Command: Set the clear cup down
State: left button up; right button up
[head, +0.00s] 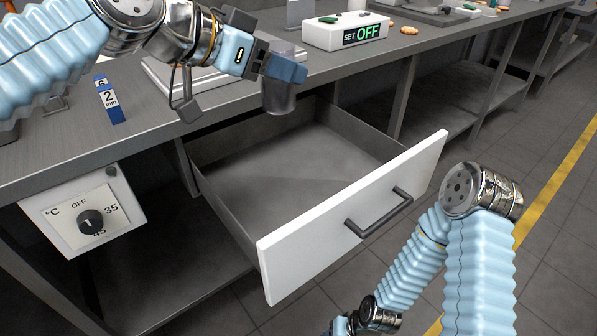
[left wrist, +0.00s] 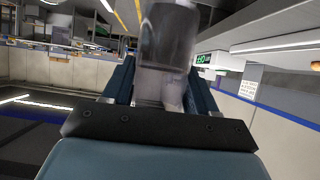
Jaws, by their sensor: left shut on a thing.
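The clear cup (head: 279,97) is a see-through, smoky vessel. My left gripper (head: 286,69) is shut on it and holds it in the air by the bench's front edge, over the back part of the open drawer (head: 352,217). In the left wrist view the cup (left wrist: 168,38) stands out between the two blue fingers of the left gripper (left wrist: 162,90). The cup's upper part is partly hidden by the fingers in the head view. My right arm shows at the lower right, but its gripper is out of the picture.
The drawer has a white front, a dark handle (head: 379,212) and a bare floor. A temperature dial (head: 91,221) hangs at the left.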

pick_arm(q)
jog(key=shift+s+f, duration=0.3)
jog(key=shift+f, duration=0.05)
notch_tip(320, 180, down, 22)
jog(key=b, duration=0.2)
jog(key=shift+w+b, duration=0.1)
jog(key=shift+b, duration=0.2)
jog(key=shift+f, duration=0.15)
jog(key=o, duration=1.3)
jog(key=shift+c, duration=0.2)
